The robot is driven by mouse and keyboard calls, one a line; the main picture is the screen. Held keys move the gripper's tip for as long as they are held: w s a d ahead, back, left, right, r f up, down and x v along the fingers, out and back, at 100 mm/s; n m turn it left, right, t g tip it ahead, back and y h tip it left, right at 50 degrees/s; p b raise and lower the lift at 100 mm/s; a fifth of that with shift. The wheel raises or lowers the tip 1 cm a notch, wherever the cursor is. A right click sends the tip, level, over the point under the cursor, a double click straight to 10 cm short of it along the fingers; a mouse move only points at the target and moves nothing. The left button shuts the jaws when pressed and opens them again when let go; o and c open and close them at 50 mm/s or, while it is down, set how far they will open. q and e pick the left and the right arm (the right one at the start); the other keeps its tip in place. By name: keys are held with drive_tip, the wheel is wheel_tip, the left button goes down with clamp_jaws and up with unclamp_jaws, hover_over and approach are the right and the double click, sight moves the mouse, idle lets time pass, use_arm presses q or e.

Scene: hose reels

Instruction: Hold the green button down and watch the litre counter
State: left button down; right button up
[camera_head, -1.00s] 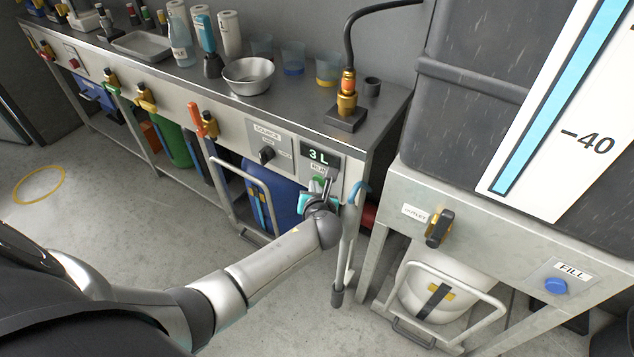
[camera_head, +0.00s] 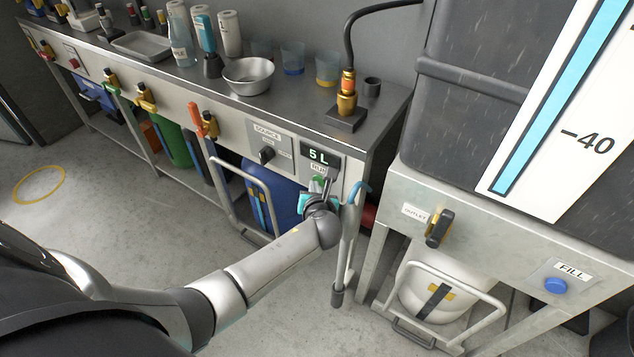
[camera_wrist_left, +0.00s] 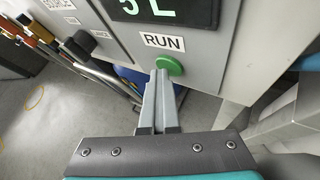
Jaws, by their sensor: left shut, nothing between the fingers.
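The litre counter (camera_head: 320,156) on the bench's front panel reads "5 L" in green digits. The counter's lower part also shows in the left wrist view (camera_wrist_left: 160,8). Below it is a "RUN" label (camera_wrist_left: 164,41) and the round green button (camera_wrist_left: 170,65). My left gripper (camera_wrist_left: 160,76) is shut and empty, with its fingertips at the lower left edge of the button, seemingly touching it. In the head view my left gripper (camera_head: 321,186) covers most of the button. My right gripper is not in view.
A "SOURCE" selector knob (camera_head: 267,154) sits left of the counter. A blue-handled hose wand (camera_head: 352,215) hangs just right of my gripper. A tank stand with an outlet valve (camera_head: 439,228) and blue FILL button (camera_head: 556,286) is at right. The floor at left is clear.

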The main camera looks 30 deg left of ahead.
use_arm(q)
drive_tip(key=shift+r, duration=0.1)
drive_tip(key=shift+s+p, duration=0.8)
drive_tip(key=shift+s, duration=0.15)
drive_tip(key=shift+a, duration=0.1)
drive_tip(key=s+p, duration=0.3)
drive_tip(key=s, duration=0.2)
drive_tip(key=shift+a, duration=0.2)
